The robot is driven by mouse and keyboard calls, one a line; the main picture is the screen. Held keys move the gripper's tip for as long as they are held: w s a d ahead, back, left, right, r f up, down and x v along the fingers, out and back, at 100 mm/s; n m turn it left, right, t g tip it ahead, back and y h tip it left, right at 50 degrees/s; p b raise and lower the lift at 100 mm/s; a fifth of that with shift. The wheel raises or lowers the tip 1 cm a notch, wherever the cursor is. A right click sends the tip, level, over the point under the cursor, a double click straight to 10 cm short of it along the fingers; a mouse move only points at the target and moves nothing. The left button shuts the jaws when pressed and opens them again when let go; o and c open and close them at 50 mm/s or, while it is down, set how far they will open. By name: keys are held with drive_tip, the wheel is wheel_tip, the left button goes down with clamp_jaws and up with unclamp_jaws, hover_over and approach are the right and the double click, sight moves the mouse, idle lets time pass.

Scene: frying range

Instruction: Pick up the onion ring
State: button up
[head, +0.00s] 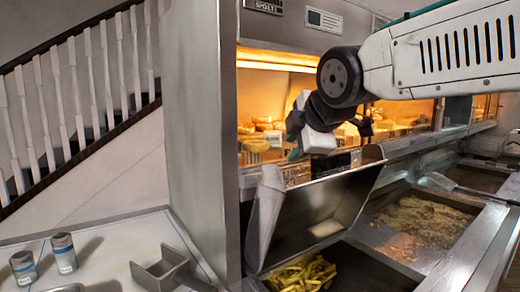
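I cannot pick out an onion ring for certain. Pale golden food pieces (256,145) lie in the lit warming cabinet to the left of my gripper, but their shape is too small to tell. My gripper (298,146) hangs from the arm in front of the cabinet, above the raised metal panel of the fryer. Its dark and white housing hides the fingertips, so I cannot see whether they are open or hold anything.
A tilted metal panel (310,210) stands below my gripper. Fries (301,274) lie in a bin under it. A shallow tray of fried bits (420,222) is at right. A tall grey partition (203,130) is at left; two shakers (64,252) stand on the white counter (125,245).

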sight(260, 148)
drive_tip(key=w+a+f, duration=0.1)
drive_tip(key=w+a, duration=0.1)
drive_tip(key=w, duration=0.1)
drive_tip(key=w+a+n, duration=0.1)
drive_tip(key=w+a, duration=0.1)
drive_tip(key=w, duration=0.1)
drive_tip(key=w+a+f+n+y, duration=0.1)
drive_tip(key=w+a, duration=0.2)
drive_tip(key=shift+w+f+t, duration=0.3)
drive_tip(key=shift+f+t, duration=0.05)
drive_tip(key=shift+t, duration=0.05)
drive_tip(key=shift+c, duration=0.3)
drive_tip(key=c, duration=0.5)
drive_tip(key=shift+o, duration=0.2)
drive_tip(key=shift+r, duration=1.3)
drive_tip(key=shift+d, duration=0.1)
